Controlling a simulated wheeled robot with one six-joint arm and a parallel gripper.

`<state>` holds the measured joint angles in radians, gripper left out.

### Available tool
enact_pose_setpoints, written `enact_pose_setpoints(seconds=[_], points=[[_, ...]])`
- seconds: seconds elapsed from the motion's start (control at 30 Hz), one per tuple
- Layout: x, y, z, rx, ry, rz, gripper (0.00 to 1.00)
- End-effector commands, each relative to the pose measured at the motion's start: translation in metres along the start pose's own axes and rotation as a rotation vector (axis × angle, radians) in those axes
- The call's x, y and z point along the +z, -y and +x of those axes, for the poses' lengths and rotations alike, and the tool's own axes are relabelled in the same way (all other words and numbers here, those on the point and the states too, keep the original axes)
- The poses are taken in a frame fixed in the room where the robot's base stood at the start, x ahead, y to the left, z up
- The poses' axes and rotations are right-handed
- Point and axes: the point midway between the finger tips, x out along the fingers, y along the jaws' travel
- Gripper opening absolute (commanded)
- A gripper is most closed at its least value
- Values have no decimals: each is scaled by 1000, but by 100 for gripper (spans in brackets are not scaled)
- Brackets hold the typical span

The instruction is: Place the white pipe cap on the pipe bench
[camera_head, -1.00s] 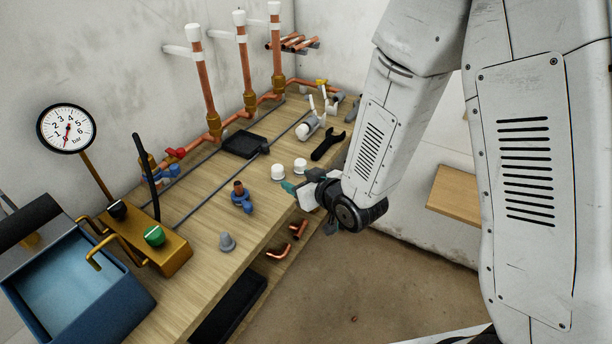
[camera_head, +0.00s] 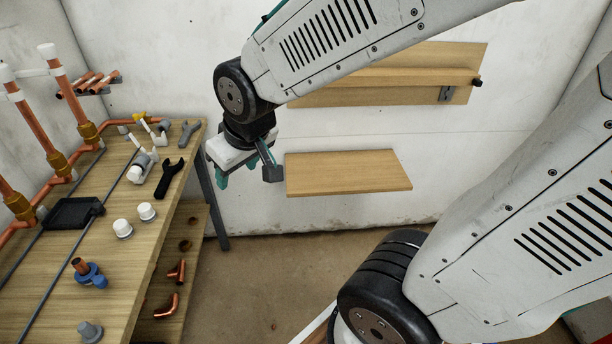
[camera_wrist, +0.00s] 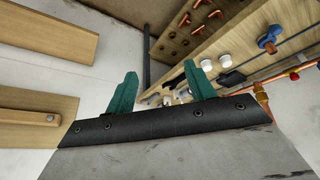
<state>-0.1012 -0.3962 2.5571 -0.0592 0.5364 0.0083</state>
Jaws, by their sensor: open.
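Two white pipe caps, a nearer one (camera_head: 122,228) and a farther one (camera_head: 146,211), stand side by side on the wooden pipe bench (camera_head: 128,262) at the left. I cannot tell which one the task means. Both caps also show near the bench edge in the wrist view, one (camera_wrist: 206,64) left of the other (camera_wrist: 226,60). My gripper (camera_head: 245,178) is open, its teal fingers apart with nothing between them. It is in the air right of the bench, in front of the wall, apart from both caps.
A black wrench (camera_head: 169,178), a black tray (camera_head: 72,213), a blue valve with copper stub (camera_head: 89,274) and a grey fitting (camera_head: 90,331) lie on the bench. Upright copper pipes line its back. A wooden wall shelf (camera_head: 348,172) is right of my gripper. The floor between is open.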

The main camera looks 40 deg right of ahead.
Motion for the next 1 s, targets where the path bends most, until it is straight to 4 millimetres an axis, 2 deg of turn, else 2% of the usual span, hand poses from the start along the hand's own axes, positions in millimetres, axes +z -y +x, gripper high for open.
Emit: enact_pose_setpoints(seconds=[0.03,0.1,0.2,0.33,0.5,1.0], points=[[15,-7,-23,7,39,28,54],[41,-12,-49,9,115,60,54],[74,-14,-80,7,208,97,54],[104,-13,-107,-1,290,125,54],[118,-12,-119,-5,331,137,54],[118,-12,-118,-5,333,136,54]])
